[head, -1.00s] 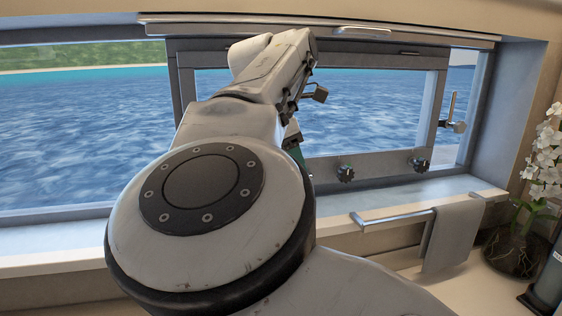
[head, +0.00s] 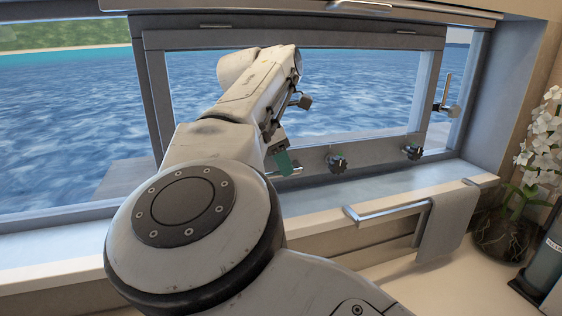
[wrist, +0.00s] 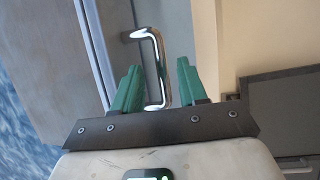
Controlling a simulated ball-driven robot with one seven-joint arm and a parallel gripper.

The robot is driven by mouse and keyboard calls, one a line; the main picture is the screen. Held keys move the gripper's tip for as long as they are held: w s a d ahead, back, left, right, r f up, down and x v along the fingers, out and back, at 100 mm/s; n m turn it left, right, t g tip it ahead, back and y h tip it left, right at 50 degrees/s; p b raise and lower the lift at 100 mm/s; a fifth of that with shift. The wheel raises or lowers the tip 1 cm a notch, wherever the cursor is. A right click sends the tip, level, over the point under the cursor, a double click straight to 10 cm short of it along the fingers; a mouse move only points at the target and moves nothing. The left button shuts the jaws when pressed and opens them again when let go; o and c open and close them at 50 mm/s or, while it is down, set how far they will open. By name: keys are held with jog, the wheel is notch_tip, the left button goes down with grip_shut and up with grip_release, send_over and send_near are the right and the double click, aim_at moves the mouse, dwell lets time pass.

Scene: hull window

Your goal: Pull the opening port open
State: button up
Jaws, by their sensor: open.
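The opening port is a grey framed pane (head: 375,151) set in the hull window, with two dark knobs (head: 337,163) (head: 412,152) along its bottom rail. A chrome bar handle (head: 290,171) on that rail is partly hidden by my gripper in the head view. My gripper (head: 280,160) is at the handle. In the wrist view my gripper's (wrist: 157,78) green fingers are apart, and the handle's bar (wrist: 161,75) shows in the gap between them. I cannot tell whether they touch it. I cannot tell whether the port is ajar.
A sill (head: 350,195) runs below the port. A chrome rail (head: 385,212) with a grey towel (head: 446,222) is below it at right. A white orchid (head: 540,150) and a dark bottle (head: 548,265) stand at far right. A lever (head: 446,95) is on the right frame.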

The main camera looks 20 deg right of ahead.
jog(key=shift+x, duration=0.95)
grip_shut()
